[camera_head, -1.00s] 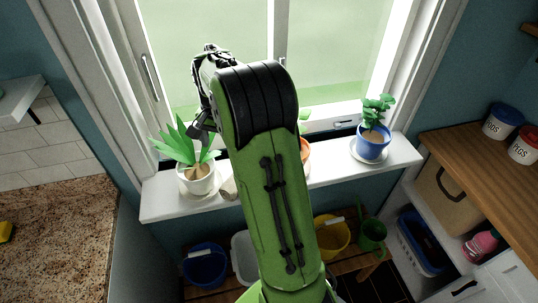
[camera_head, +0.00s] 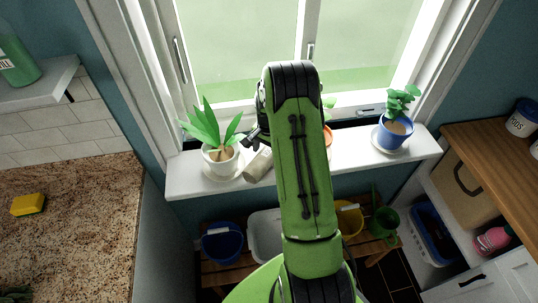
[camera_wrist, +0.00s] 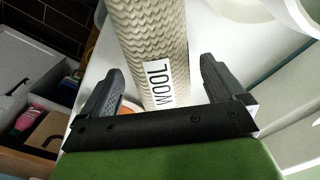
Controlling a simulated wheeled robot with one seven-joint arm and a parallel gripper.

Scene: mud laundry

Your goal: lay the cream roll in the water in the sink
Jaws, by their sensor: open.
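The cream roll (camera_head: 258,164) lies on the white windowsill (camera_head: 345,165), just right of a potted plant; my arm partly hides the area beside it. In the wrist view the cream roll (camera_wrist: 148,40) has a ribbed surface and a white label reading WOOL. My gripper (camera_wrist: 162,68) is open, with one finger on each side of the roll in that view. I cannot tell whether the fingers touch it. In the head view my gripper (camera_head: 252,138) is mostly hidden behind my arm, just above the roll. The sink and its water are not in view.
A plant in a white pot (camera_head: 220,160) stands close left of the roll. A blue pot (camera_head: 394,133) stands at the sill's right. An orange pot (camera_head: 327,136) is partly behind my arm. Left is a granite counter (camera_head: 80,230) with a yellow sponge (camera_head: 28,205); buckets stand below.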

